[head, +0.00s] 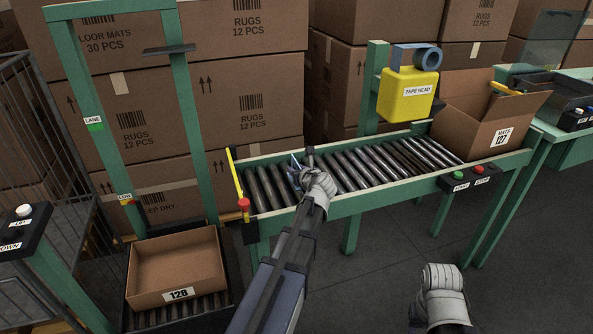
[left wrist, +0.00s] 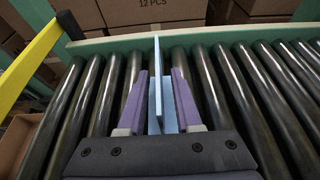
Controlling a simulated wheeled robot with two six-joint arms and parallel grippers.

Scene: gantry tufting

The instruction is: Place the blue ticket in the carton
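The blue ticket (left wrist: 157,88) is a thin, light blue card, seen almost edge-on between the two purple fingers of my left gripper (left wrist: 158,95) in the left wrist view. The fingers look shut on it, and it sticks out past their tips. In the head view, my left gripper (head: 302,162) is over the left part of the roller conveyor, with a bit of the ticket (head: 294,161) showing. An open carton marked 128 (head: 178,295) sits low at the left and looks empty. Another open carton marked 127 (head: 478,122) stands at the conveyor's right end. My right wrist (head: 443,283) shows at the lower right; its fingers cannot be made out.
The conveyor's green front rail (head: 395,190) runs below the rollers. A yellow tape head (head: 407,95) hangs over the conveyor before carton 127. A green post frame (head: 190,120) stands around the lower carton. Stacked boxes fill the back. The floor at front right is clear.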

